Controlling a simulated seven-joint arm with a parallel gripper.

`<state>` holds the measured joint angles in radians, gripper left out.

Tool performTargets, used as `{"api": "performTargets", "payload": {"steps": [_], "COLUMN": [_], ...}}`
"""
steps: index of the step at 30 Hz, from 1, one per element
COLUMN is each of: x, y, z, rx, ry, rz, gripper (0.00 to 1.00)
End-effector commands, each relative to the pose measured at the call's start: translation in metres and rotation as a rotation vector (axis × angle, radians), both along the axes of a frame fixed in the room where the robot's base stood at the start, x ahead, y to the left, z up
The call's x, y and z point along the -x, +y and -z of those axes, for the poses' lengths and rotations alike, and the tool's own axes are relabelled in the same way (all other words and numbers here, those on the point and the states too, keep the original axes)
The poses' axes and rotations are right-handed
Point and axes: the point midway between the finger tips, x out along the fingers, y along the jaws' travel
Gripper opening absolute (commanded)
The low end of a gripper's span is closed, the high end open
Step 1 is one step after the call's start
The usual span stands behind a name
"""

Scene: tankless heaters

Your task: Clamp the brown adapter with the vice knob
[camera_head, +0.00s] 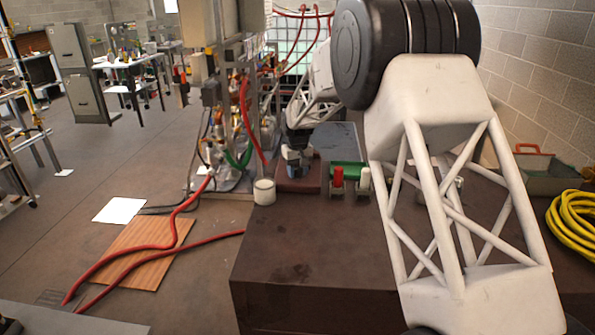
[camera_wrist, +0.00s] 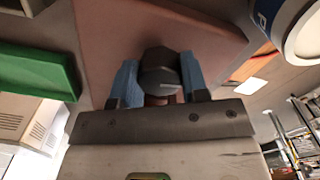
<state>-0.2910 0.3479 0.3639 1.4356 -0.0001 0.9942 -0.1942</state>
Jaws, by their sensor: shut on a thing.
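My gripper (camera_wrist: 160,84) has two blue fingers closed on both sides of a dark grey piece (camera_wrist: 160,62) with a faceted, hexagonal-looking end. Some brown shows at this piece, near the gripper's palm. I cannot tell whether it is the vice knob or part of the adapter. In the head view my gripper (camera_head: 294,160) points down over a reddish-brown slab (camera_head: 311,186) on the dark bench; the slab also fills the upper middle of the wrist view (camera_wrist: 215,45). No separate brown adapter or vice jaws can be made out.
A green holder (camera_head: 347,170) with red and white cylinders stands right of the slab. A white cup-like cylinder (camera_head: 264,192) stands to its left at the bench edge. Pipework (camera_head: 228,150) with red hoses rises behind left. The bench front (camera_head: 300,245) is clear.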

Motion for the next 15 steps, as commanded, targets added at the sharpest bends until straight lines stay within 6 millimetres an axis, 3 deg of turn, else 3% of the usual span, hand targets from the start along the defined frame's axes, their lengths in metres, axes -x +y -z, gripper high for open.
{"api": "performTargets", "payload": {"steps": [15], "x": [-0.0003], "y": [0.0004], "z": [-0.0009], "rx": [0.000], "ry": [-0.001], "rz": [0.412], "gripper": [0.17]}}
